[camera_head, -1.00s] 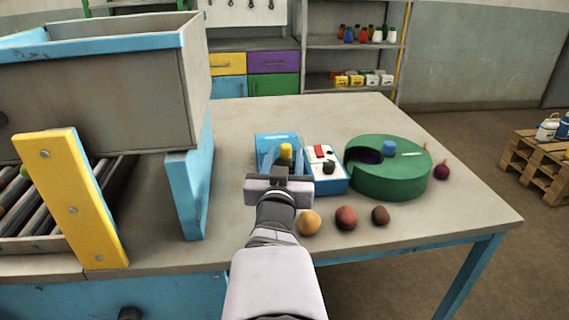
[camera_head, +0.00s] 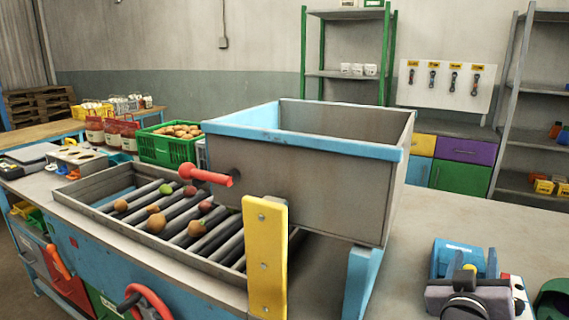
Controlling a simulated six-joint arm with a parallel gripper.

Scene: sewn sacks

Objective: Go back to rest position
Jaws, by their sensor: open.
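My gripper (camera_head: 468,272) is at the lower right of the head view, seen from behind, with its dark grey body over the table. It is open. No object shows held in the gripper. Most of my arm is below the picture's edge.
A large grey hopper with a blue rim (camera_head: 300,150) and yellow post (camera_head: 266,255) stands left of my gripper. Beside it, a roller tray (camera_head: 100,190) holds several round fruits or vegetables. A green crate (camera_head: 165,150) stands behind. A green drum (camera_head: 553,300) shows at the right edge.

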